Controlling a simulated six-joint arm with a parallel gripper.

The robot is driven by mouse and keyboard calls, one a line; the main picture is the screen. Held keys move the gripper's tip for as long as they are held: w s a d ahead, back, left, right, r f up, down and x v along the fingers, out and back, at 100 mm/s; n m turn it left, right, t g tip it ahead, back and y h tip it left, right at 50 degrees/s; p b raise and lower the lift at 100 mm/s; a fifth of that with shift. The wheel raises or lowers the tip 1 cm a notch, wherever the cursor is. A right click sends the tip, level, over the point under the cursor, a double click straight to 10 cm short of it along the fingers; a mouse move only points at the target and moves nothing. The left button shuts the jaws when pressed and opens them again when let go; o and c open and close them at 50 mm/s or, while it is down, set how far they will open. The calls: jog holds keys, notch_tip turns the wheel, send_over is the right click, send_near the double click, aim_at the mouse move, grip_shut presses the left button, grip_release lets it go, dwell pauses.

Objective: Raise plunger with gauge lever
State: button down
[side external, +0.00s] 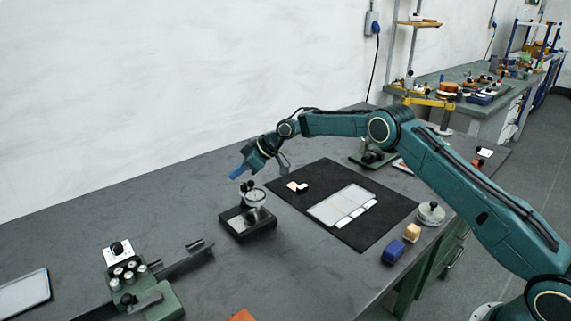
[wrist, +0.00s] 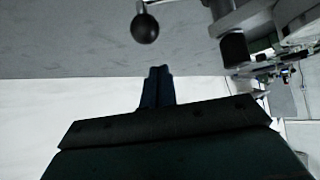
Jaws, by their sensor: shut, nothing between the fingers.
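The thickness gauge (side external: 254,195) stands in a dark tray (side external: 233,235) on the grey bench, with a round white dial and small dark knobs at its top. My gripper (side external: 236,175) is just above and to the left of the gauge top, with its blue fingers shut and empty. In the wrist view, the shut fingers (wrist: 157,86) point toward a black ball knob (wrist: 145,28) on a thin metal rod, which looks like the gauge lever. A gap shows between the fingertips and the knob. A metal cylinder with a dark end (wrist: 234,46), possibly the plunger, is to the right.
A black mat (side external: 375,222) with a pale plate of white strips (side external: 343,205) lies right of the gauge. A blue block (side external: 393,251), an orange block (side external: 412,232) and a round metal piece (side external: 431,212) sit near the right edge. A green fixture (side external: 150,298) stands at front left.

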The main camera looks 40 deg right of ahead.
aim_at(252, 181)
jog(key=shift+s+d+f, duration=0.35)
jog(key=shift+s+d, duration=0.2)
jog(key=shift+s+d+f, duration=0.3)
jog(key=shift+s+d, duration=0.2)
jog(key=shift+d, duration=0.05)
jog(key=shift+s+d+m+t+h, duration=0.3)
jog(key=shift+s+m+t+h, duration=0.1)
jog(key=shift+m, duration=0.3)
dwell(0.4)
jog(key=shift+s+d+m+t+h, duration=0.2)
jog(key=shift+s+m+t+h, duration=0.25)
jog(key=shift+m+h, duration=0.4)
jog(key=shift+s+d+m+t+h, duration=0.25)
jog(key=shift+s+m+h, duration=0.3)
jog(key=shift+m, duration=0.5)
jog(key=s+m+h, duration=0.2)
jog(key=m, duration=0.1)
jog(key=m+h, duration=0.2)
jog(key=shift+s+d+t, duration=0.2)
jog(key=shift+s+t, duration=0.1)
jog(key=shift+s, duration=0.4)
jog(key=shift+w, duration=0.2)
